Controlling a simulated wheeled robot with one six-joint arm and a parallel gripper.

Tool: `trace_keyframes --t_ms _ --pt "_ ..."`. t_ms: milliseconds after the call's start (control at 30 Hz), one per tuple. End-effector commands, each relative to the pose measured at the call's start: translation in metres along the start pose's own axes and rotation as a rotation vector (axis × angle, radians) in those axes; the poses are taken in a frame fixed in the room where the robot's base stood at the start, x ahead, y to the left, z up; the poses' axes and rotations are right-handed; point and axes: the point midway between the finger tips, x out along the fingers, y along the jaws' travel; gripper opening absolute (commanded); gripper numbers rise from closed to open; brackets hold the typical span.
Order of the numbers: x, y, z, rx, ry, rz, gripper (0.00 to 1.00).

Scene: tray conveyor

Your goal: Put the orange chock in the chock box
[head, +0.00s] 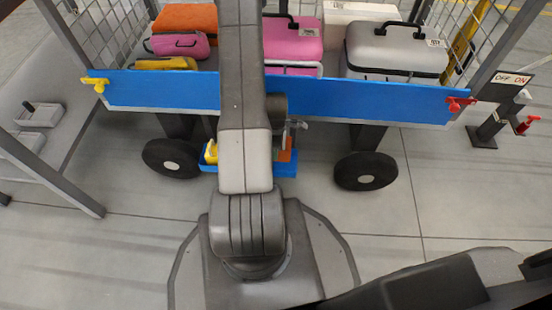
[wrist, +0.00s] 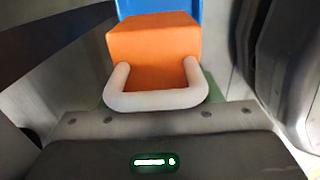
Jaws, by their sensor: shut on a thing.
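The orange chock (wrist: 152,50) fills the upper middle of the wrist view, with its pale grey handle (wrist: 155,99) towards me. My gripper (wrist: 155,118) is shut on the orange chock at its handle end; the fingertips are mostly hidden. In the head view my gripper (head: 290,133) is largely behind my arm, and an orange patch of the chock (head: 286,155) shows below it. The blue chock box (head: 282,169) is low under the cart, with a yellow chock (head: 211,153) at its left end. I cannot tell whether the orange chock touches the box.
A cart with a blue front panel (head: 350,98) carries several suitcases, including a grey one (head: 395,50). Its dark wheels (head: 366,171) stand either side of the box. A red-handled switch post (head: 497,120) is at right. Trays (head: 38,115) lie on a table at left.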

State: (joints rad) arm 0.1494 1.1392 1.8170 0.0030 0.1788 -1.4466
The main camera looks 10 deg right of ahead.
Motion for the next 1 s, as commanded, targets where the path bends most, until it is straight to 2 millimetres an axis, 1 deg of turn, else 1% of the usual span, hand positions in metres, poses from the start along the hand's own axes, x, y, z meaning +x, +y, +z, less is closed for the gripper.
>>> trace_keyframes --t_ms 33,100,267,333,533,600,800,933,967,1000 --pt "0.011 -0.003 0.002 0.004 -0.001 -0.008 0.17" --pt "0.017 -0.004 0.002 0.004 -0.001 -0.008 0.17" --pt "0.024 -0.003 0.002 0.003 0.0 -0.006 0.17" --pt "0.032 -0.003 0.002 0.003 0.0 -0.006 0.17" --pt "0.064 -0.004 0.003 0.003 0.0 -0.008 0.17" --pt "0.067 -0.004 0.003 0.003 0.0 -0.007 0.17" --pt "0.065 -0.004 0.003 0.003 0.0 -0.005 0.17" --pt "0.068 -0.004 0.003 0.003 0.0 -0.006 0.17" --pt "0.068 -0.004 0.003 0.003 0.0 -0.006 0.6" --pt "0.068 -0.004 0.003 0.003 0.0 -0.006 0.67"
